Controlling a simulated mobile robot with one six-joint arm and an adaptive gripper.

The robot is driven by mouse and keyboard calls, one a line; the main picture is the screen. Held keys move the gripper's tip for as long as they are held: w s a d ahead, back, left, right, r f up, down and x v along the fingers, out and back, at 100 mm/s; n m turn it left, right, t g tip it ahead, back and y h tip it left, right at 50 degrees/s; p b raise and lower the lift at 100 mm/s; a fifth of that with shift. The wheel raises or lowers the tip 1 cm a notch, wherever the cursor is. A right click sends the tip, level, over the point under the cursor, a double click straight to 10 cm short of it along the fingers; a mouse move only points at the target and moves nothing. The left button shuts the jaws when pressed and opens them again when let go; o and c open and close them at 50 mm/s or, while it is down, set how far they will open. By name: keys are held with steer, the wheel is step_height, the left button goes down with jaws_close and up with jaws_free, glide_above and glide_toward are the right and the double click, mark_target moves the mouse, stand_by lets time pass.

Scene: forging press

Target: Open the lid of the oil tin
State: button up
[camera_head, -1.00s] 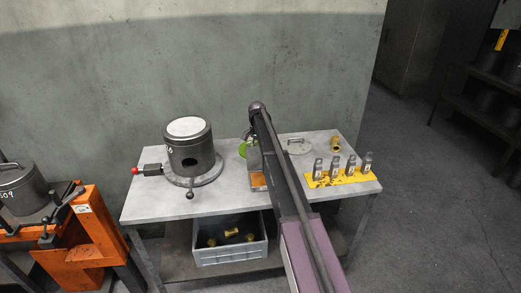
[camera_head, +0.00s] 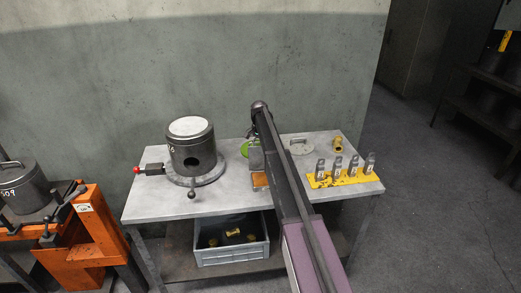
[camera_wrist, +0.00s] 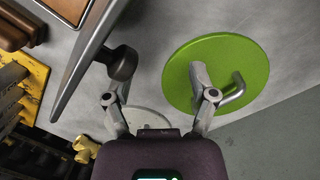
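What I take to be the oil tin (camera_head: 260,180) is a small box with a brown-orange inside, partly hidden by my arm in the head view. Its grey lid (camera_head: 255,160) appears to stand upright at the back edge. In the wrist view the lid (camera_wrist: 85,65) shows nearly edge-on, with a dark round knob (camera_wrist: 122,63) on its right face. My gripper (camera_wrist: 160,75) is open, with nothing gripped between the fingers. Its left finger is close to the knob; contact cannot be told. Its right finger overlaps the green disc in the picture. My arm hides most of the gripper in the head view.
A green disc with a metal handle (camera_wrist: 245,55) lies beside the lid. A pale round lid (camera_head: 300,146), a yellow rack with several metal pieces (camera_head: 345,178) and a brass part (camera_head: 337,144) are right. A dark cylindrical pot (camera_head: 191,150) stands left. Table front-left is clear.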

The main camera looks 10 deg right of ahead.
steer(key=shift+w+d+f+b, duration=0.15)
steer(key=shift+w+f+b, duration=0.45)
steer(key=shift+w, duration=1.4)
steer(key=shift+w+d+f+b, duration=0.15)
steer(key=shift+w+f+b, duration=0.45)
steer(key=shift+w, duration=1.35)
steer(key=shift+w+d+f+b, duration=0.15)
steer(key=shift+w+f+b, duration=0.45)
steer(key=shift+w, duration=1.4)
steer(key=shift+w+f, duration=0.1)
steer(key=shift+w, duration=0.4)
